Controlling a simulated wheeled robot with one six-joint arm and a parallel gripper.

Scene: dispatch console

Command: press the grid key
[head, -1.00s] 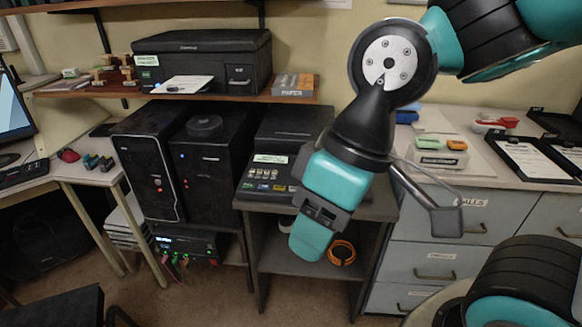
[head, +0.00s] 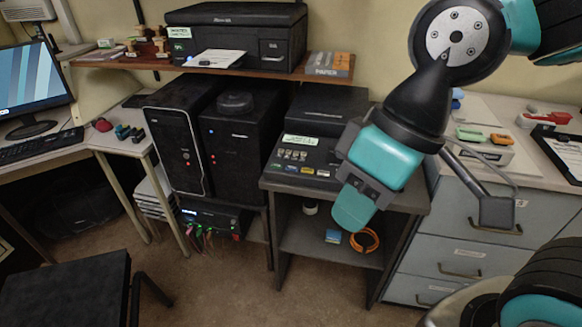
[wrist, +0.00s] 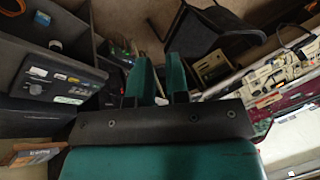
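The dark console with the keys (head: 322,158) stands on a small grey desk, right of the black computer towers. The lettering is too small to read, so I cannot tell which one is the grid key. The console also shows at the left of the wrist view (wrist: 52,82). My gripper (head: 352,212) hangs in front of the desk's right part, apart from the console. In the wrist view its two teal fingers (wrist: 160,78) stand apart with a narrow empty gap.
A shelf (head: 250,72) with a printer (head: 236,38) runs above the console. Grey drawers (head: 455,235) stand at right. A dark chair (head: 65,295) is at front left. An orange cable coil (head: 366,240) lies on the desk's lower shelf. Floor is free before the desk.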

